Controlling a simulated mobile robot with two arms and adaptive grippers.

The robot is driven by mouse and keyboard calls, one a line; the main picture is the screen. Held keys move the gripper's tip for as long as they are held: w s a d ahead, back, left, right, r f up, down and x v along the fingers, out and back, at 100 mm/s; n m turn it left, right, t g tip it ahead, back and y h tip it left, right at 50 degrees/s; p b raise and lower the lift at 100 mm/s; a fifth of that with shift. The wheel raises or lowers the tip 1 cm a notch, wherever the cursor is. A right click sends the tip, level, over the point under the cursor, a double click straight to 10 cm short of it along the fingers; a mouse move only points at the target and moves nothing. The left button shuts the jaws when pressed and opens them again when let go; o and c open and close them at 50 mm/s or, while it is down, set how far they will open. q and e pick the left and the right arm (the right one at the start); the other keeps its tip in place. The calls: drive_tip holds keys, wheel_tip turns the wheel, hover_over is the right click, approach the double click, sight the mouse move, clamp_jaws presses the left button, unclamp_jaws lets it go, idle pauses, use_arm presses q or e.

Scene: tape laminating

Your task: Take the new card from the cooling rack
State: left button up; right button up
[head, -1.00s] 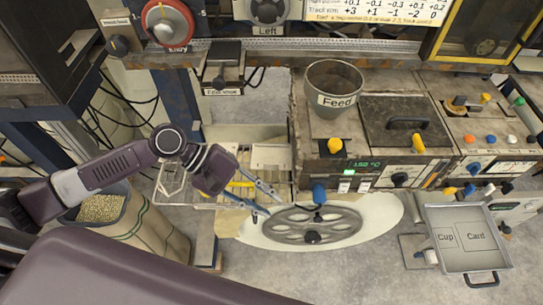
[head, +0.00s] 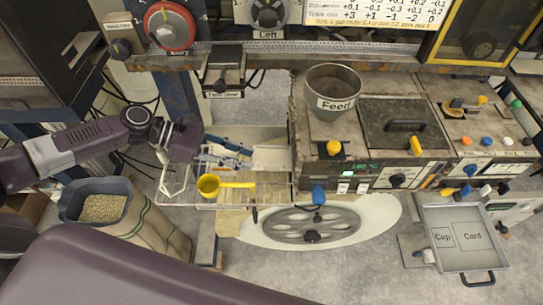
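My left gripper (head: 238,156) is over the wire rack and pale trough at the left end of the machine. Its blue-grey fingers look spread apart, with nothing clearly held between them. The wire rack (head: 178,190) hangs at the machine's left front side. No card can be made out in it; my gripper hides part of that area. A grey tray (head: 462,262) at the right has areas marked "Cup" and "Card", and both look empty. My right gripper is not in view.
A yellow scoop (head: 209,186) lies at the rack's front, its handle pointing right. A "Feed" hopper (head: 333,92) stands on the machine. A spoked wheel (head: 312,226) is below its front. A sack of pellets (head: 103,208) stands at the lower left. Floor shows between sack and wheel.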

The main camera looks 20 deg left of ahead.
sight(271, 165)
use_arm(q)
drive_tip(key=x, duration=0.2)
drive_tip(key=p+x, duration=0.1)
drive_tip(key=x, duration=0.1)
drive_tip(key=p+x, duration=0.1)
drive_tip(key=x, duration=0.1)
drive_tip(key=shift+d+r, duration=0.2)
drive_tip(key=shift+d, duration=0.05)
drive_tip(key=shift+w+d+f, duration=0.15)
drive_tip(key=shift+d+f, duration=0.15)
clamp_jaws()
